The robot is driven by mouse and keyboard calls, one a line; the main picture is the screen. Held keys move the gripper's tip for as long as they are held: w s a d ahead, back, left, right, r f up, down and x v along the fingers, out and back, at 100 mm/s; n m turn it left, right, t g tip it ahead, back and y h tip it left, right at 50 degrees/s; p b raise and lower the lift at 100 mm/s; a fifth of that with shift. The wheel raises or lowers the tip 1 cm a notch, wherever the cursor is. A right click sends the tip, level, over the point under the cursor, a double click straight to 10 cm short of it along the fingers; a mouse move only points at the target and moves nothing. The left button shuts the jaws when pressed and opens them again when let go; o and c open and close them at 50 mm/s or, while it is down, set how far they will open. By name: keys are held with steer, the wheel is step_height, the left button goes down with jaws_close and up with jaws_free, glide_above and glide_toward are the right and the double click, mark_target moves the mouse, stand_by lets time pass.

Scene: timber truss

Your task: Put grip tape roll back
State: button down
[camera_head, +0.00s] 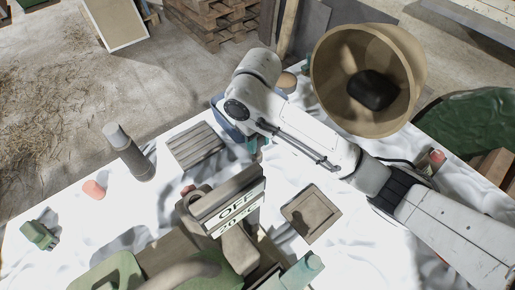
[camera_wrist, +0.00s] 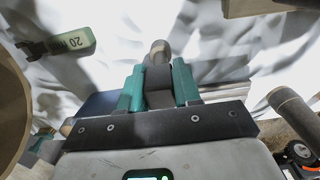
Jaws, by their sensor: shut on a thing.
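My gripper (camera_wrist: 158,88) has teal fingers, shut on a dark grey piece (camera_wrist: 158,78) with a rounded tan-grey end. This is probably the grip tape roll, but its shape is mostly hidden between the fingers. In the head view my gripper (camera_head: 254,148) points down over the white-covered table, behind the machine with the OFF sign. The held piece is barely visible there. A blue container (camera_head: 219,119) sits partly hidden behind my wrist. A slatted wooden tray (camera_head: 195,147) lies left of the gripper, and a square wooden tray (camera_head: 310,213) lies to the lower right.
A grey cylinder (camera_head: 128,152), a red piece (camera_head: 94,189) and a green piece (camera_head: 40,235) are at left. A large tan bucket (camera_head: 335,60) with a black lump is at upper right.

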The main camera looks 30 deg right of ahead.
mark_target(259, 155)
steer(key=shift+s+f, duration=0.1)
steer(key=shift+f, duration=1.5)
steer(key=shift+f, duration=0.15)
steer(key=c, duration=0.8)
jaws_free()
step_height(259, 155, up, 11)
steer(key=shift+f+p, duration=0.1)
steer(key=shift+p, duration=0.6)
steer(key=shift+r, duration=0.75)
